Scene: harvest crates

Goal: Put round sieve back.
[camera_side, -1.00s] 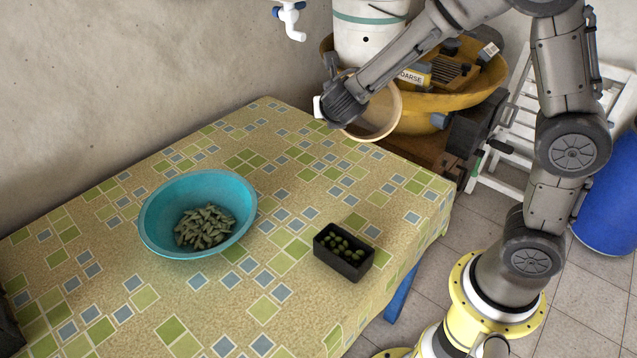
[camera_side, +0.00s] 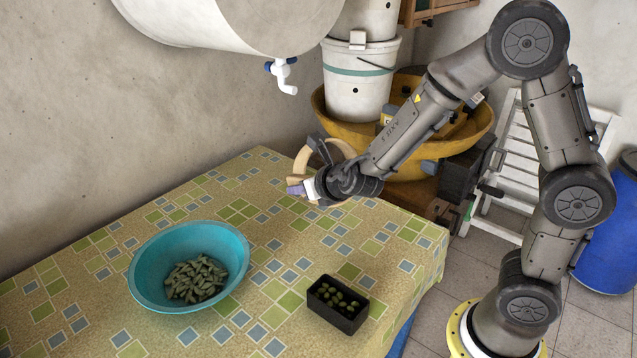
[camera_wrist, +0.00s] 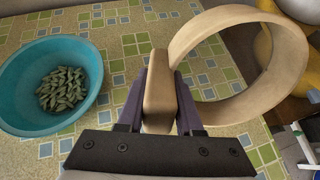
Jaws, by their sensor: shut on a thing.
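The round sieve (camera_side: 303,160) is a pale wooden ring. My gripper (camera_side: 306,188) is shut on it and holds it above the far end of the table, partly hidden behind my wrist. In the wrist view my gripper (camera_wrist: 160,95) has its fingers on either side of a wooden piece, with the sieve's ring (camera_wrist: 284,72) to the right. The table and cloth show through the ring; I cannot make out a mesh. A yellow basin (camera_side: 468,140) stands behind the table's far end, its contents mostly hidden by my arm.
A teal bowl (camera_side: 140,285) of green pods and a black crate (camera_side: 335,316) of green fruit stand on the tiled-cloth table (camera_side: 240,310). White buckets (camera_side: 355,95) stand in the basin. A tank with a tap (camera_side: 283,75) overhangs at upper left. A white rack (camera_side: 515,150) stands right.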

